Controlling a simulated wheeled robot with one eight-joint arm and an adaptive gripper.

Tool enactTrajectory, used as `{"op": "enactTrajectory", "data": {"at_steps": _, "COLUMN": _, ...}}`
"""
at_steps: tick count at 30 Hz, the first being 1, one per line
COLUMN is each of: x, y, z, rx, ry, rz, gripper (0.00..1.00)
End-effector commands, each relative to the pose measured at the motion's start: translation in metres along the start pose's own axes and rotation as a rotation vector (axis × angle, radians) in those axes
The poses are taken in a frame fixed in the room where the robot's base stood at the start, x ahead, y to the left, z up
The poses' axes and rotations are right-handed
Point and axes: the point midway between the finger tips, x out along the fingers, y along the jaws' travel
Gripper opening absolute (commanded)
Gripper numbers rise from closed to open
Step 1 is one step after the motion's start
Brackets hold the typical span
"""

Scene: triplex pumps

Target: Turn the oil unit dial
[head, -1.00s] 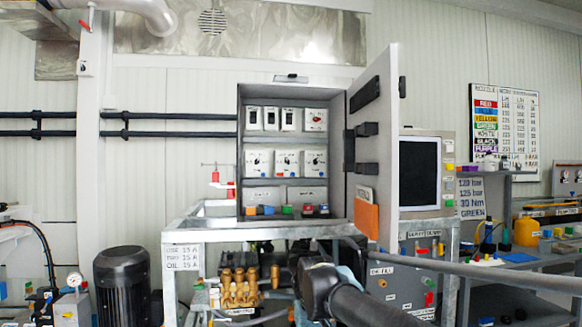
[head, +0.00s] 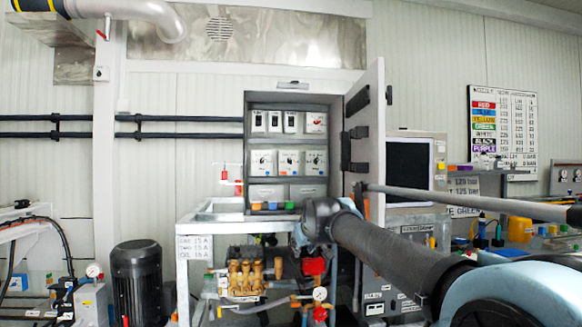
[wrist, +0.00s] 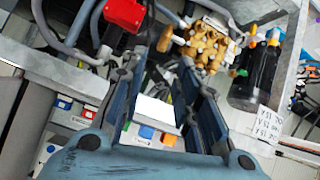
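The open grey cabinet (head: 250,190) holds a middle row of three white dial units, the left (head: 262,162), the middle (head: 289,162) and the right (head: 315,162). Each has a dark round knob. Their labels are too small to read, so I cannot tell which is the oil unit. In the wrist view, my gripper (wrist: 158,78) is open, its two dark blue fingers apart. A white block and coloured blocks show between the fingers, seemingly beyond them. The dials cannot be made out there. In the head view my arm hides most of the gripper, below the cabinet.
The cabinet door (head: 371,150) stands open on the right. A metal frame (head: 210,217) carries the cabinet, with brass pump parts (head: 246,277) below. A black motor (head: 137,280) stands left. A wall chart (head: 502,125) hangs at the right.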

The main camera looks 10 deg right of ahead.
Motion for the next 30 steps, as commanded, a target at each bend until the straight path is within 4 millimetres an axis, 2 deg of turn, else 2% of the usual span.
{"op": "enactTrajectory", "data": {"at_steps": 1, "x": -0.007, "y": 0.008, "z": -0.032, "rx": -0.021, "ry": 0.067, "rz": 0.017, "gripper": 0.29}}
{"op": "enactTrajectory", "data": {"at_steps": 6, "x": -0.043, "y": 0.035, "z": -0.141, "rx": -0.102, "ry": 0.323, "rz": 0.098, "gripper": 0.29}}
{"op": "enactTrajectory", "data": {"at_steps": 9, "x": -0.067, "y": 0.047, "z": -0.190, "rx": -0.139, "ry": 0.447, "rz": 0.147, "gripper": 0.29}}
{"op": "enactTrajectory", "data": {"at_steps": 12, "x": -0.087, "y": 0.056, "z": -0.225, "rx": -0.167, "ry": 0.535, "rz": 0.185, "gripper": 0.29}}
{"op": "enactTrajectory", "data": {"at_steps": 15, "x": -0.100, "y": 0.061, "z": -0.244, "rx": -0.182, "ry": 0.586, "rz": 0.210, "gripper": 0.29}}
{"op": "enactTrajectory", "data": {"at_steps": 19, "x": -0.103, "y": 0.063, "z": -0.254, "rx": -0.187, "ry": 0.609, "rz": 0.220, "gripper": 0.29}}
{"op": "enactTrajectory", "data": {"at_steps": 30, "x": -0.075, "y": 0.069, "z": -0.274, "rx": -0.188, "ry": 0.607, "rz": 0.221, "gripper": 0.29}}
